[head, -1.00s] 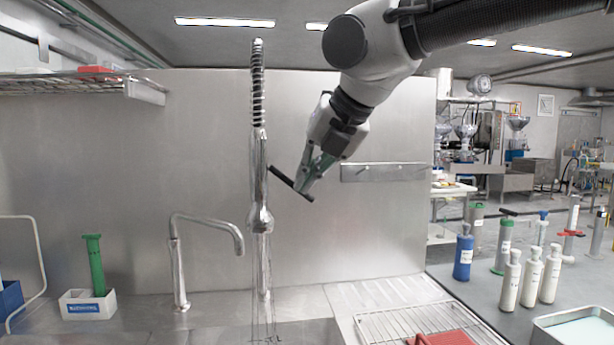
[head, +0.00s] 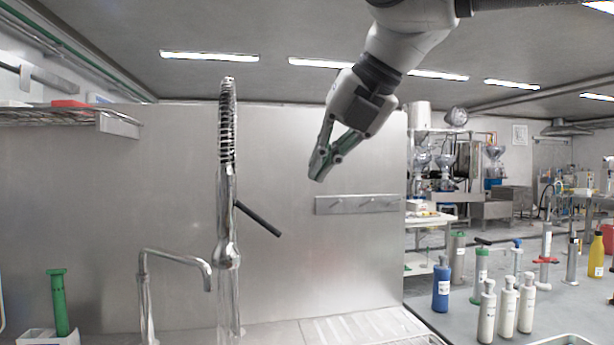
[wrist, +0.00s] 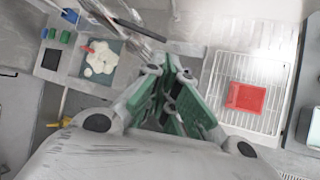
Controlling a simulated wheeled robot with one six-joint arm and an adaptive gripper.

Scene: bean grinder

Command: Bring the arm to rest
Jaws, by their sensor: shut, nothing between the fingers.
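My gripper (head: 317,176) hangs from my arm in the upper middle of the head view, in front of the steel back wall. Its green-sided fingers are together with nothing between them. It is up and to the right of the tall spring faucet (head: 227,190), clear of its black lever (head: 258,219). In the wrist view my gripper (wrist: 182,75) points down over the sink area, and its fingers look closed.
A wire rack with a red tray (wrist: 246,98) lies right of the gripper in the wrist view. A blue bottle (head: 441,285) and white bottles (head: 507,308) stand on the right counter. A wall shelf (head: 70,116) is at upper left. Air around the gripper is free.

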